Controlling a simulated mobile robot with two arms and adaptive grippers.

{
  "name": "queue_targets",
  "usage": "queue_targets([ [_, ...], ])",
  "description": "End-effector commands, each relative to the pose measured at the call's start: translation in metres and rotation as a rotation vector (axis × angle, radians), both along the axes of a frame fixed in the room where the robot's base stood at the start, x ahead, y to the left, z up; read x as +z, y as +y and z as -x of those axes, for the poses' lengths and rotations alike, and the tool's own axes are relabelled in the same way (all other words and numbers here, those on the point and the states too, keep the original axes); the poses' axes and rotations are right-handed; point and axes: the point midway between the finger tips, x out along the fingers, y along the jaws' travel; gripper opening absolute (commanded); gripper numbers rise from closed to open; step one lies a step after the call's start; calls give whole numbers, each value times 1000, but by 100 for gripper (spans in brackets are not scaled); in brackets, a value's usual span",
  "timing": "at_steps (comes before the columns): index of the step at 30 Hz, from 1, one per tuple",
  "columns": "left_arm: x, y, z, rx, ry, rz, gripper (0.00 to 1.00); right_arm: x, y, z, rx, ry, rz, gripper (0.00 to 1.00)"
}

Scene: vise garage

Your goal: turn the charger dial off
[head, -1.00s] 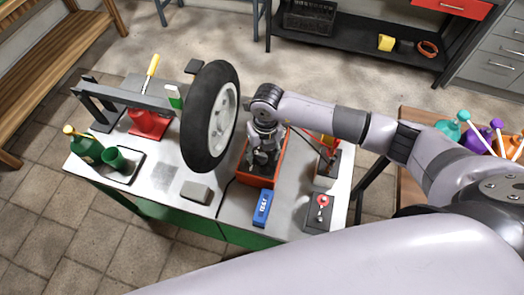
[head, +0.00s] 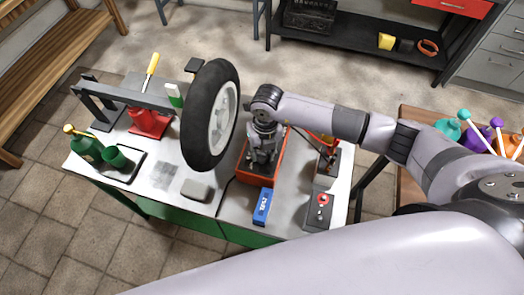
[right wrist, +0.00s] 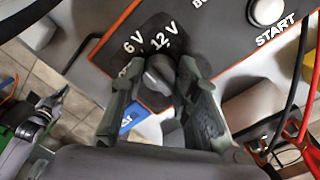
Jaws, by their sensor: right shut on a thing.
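The orange charger (head: 243,180) stands on the workbench, with my right gripper (head: 260,160) over its panel. In the right wrist view the grey charger dial (right wrist: 161,74) sits between the two fingers of that gripper (right wrist: 158,82), which is shut on it. The 6 V and 12 V labels show above the dial; the fingers cover part of a label at its left. The dial's pointer looks turned towards 12 V, but its exact setting is hard to read. A grey robot part, perhaps my left gripper (right wrist: 58,100), shows at the left edge; its jaws are unclear.
A START button (right wrist: 266,11) is on the same panel. A wheel (head: 210,115) stands close left of my right gripper. A blue box (head: 263,206) lies in front of the charger, and a red-knobbed switch box (head: 319,210) stands at right. Red and black cables (right wrist: 296,85) run at right.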

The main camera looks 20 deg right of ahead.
Motion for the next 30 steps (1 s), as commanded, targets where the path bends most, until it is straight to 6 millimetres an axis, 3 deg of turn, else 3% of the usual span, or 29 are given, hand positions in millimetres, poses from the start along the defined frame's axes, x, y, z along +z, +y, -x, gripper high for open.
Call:
queue_targets([
  [14, -10, 0, -1, 0, -2, 0, 0, -2, 0, -1, 72, -2, 0, 1],
  [30, -64, 0, -2, 0, -4, 1, 0, -5, 0, -2, 527, -4, 1, 1],
])
